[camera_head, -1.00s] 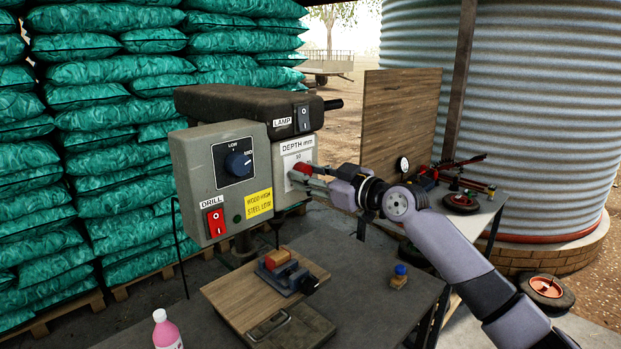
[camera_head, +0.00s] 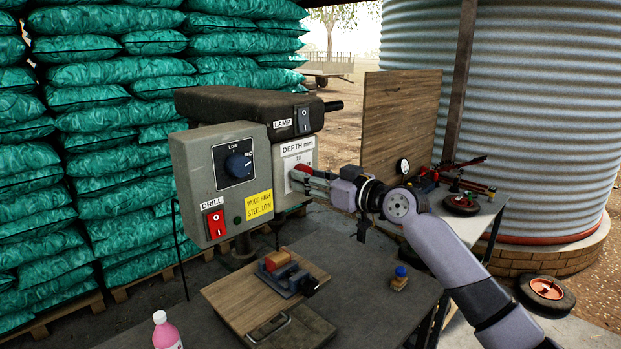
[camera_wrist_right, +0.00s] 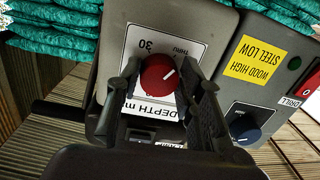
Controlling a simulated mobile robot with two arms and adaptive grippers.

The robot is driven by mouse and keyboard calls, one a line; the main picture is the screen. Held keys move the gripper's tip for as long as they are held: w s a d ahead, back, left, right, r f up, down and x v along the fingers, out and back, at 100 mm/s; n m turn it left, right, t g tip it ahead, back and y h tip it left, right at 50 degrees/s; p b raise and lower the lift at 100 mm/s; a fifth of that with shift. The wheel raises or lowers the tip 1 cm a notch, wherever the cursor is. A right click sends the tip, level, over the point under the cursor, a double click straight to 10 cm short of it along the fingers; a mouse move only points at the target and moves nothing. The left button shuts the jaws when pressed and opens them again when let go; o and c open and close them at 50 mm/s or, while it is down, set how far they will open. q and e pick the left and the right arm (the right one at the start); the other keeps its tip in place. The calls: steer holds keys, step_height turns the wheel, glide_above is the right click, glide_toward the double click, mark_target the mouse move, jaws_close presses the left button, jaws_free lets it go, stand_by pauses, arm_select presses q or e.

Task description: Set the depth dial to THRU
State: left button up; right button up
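The red depth dial (camera_head: 300,174) sits on the white "DEPTH mm" plate (camera_head: 299,150) on the drill's grey front. In the right wrist view the dial (camera_wrist_right: 158,74) is between my right gripper's fingertips (camera_wrist_right: 160,70), which appear closed on its sides. The plate appears upside down there, with "30" and "THRU" above the dial. The dial's white pointer line slants to the upper right, towards the side where THRU is printed. In the head view my right gripper (camera_head: 308,177) reaches in from the right and partly hides the dial. My left gripper is not in view.
A blue-black speed dial (camera_head: 239,165), a red drill switch (camera_head: 216,222) and a lamp switch (camera_head: 304,120) are nearby on the housing.

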steer(key=o, duration=0.4)
steer(key=v, duration=1.2)
